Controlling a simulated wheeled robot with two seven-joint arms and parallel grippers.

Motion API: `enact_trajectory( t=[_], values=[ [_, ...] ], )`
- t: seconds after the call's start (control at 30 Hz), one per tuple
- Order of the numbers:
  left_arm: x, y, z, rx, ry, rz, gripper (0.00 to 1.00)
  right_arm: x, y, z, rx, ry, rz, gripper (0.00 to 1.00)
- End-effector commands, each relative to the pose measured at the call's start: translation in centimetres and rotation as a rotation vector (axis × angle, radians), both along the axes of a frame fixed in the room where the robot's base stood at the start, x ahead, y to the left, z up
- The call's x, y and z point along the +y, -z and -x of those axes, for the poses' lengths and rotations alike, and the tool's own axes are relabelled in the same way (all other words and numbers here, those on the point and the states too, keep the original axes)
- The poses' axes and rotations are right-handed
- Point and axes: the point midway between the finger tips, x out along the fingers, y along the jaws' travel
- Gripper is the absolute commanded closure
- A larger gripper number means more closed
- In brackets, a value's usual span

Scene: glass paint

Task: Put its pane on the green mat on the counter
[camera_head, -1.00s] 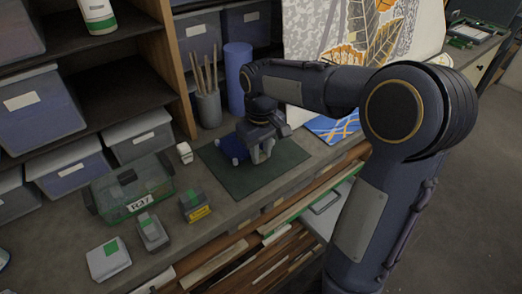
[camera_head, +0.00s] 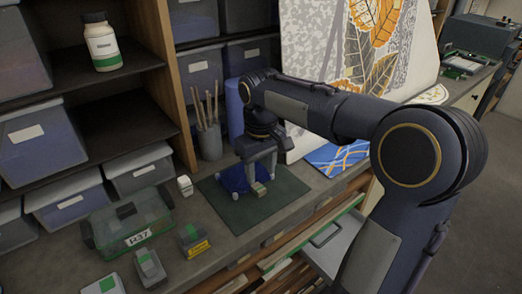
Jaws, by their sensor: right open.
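The green mat (camera_head: 283,201) lies flat on the counter. A small dark blue pane (camera_head: 233,180) with pale pieces at its edges is on or just over the mat's left half; the gripper partly hides it. My right gripper (camera_head: 262,180) points down over the mat, at the pane's right side, with its fingers apart. A small beige piece shows just below the fingertips; I cannot tell what it belongs to. Whether the fingers touch the pane is unclear. My left gripper is not in view.
A grey cup of brushes (camera_head: 209,140) and a blue cylinder (camera_head: 234,108) stand behind the mat. A green clear box (camera_head: 131,222) and small containers are at the left. A leaf-pattern panel (camera_head: 350,60) leans behind; a blue patterned sheet (camera_head: 337,156) lies right of the mat.

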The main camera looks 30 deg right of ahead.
Motion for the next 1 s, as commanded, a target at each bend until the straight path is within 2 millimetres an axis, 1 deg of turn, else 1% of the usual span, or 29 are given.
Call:
enact_trajectory(
  t=[0.03, 0.1, 0.2, 0.3, 0.43, 0.53, 0.6, 0.67, 0.77, 0.8, 0.87, 0.9, 1.0],
  values=[
    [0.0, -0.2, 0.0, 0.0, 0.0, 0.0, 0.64, 0.0, -1.4, 0.0, -0.005, 0.0, 0.0, 0.55],
    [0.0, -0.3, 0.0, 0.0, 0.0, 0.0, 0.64, 0.0, -2.8, -0.1, -0.005, 0.0, 0.0, 0.55],
    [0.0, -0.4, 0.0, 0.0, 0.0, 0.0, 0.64, 0.0, -4.5, 0.0, -0.002, -0.001, 0.0, 0.55],
    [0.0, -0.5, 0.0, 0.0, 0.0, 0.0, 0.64, 0.0, -5.7, 0.0, -0.001, -0.001, 0.0, 0.55],
    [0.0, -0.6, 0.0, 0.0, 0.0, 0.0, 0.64, 0.0, -6.5, 0.0, 0.0, -0.001, 0.0, 0.55],
    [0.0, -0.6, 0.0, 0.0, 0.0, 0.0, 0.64, 0.0, -6.6, 0.1, -0.001, 0.0, -0.002, 0.55],
    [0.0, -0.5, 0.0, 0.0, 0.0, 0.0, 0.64, -0.1, -6.4, 0.7, -0.01, 0.004, -0.02, 0.55],
    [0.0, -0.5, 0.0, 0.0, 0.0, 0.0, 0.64, -0.1, -6.0, 1.9, -0.032, 0.01, -0.055, 0.55],
    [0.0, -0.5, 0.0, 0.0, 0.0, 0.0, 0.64, 0.4, -4.8, 5.1, -0.099, 0.03, -0.146, 0.55],
    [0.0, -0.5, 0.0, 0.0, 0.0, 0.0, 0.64, 0.9, -4.1, 6.7, -0.136, 0.042, -0.187, 0.55],
    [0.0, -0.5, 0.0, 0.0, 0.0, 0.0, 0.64, 2.0, -3.0, 9.2, -0.194, 0.065, -0.245, 0.55],
    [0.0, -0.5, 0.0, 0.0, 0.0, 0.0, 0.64, 2.9, -2.2, 10.8, -0.233, 0.081, -0.278, 0.55],
    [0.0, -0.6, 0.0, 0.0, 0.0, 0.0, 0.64, 5.1, -0.1, 14.3, -0.322, 0.126, -0.337, 0.55]
  ],
)
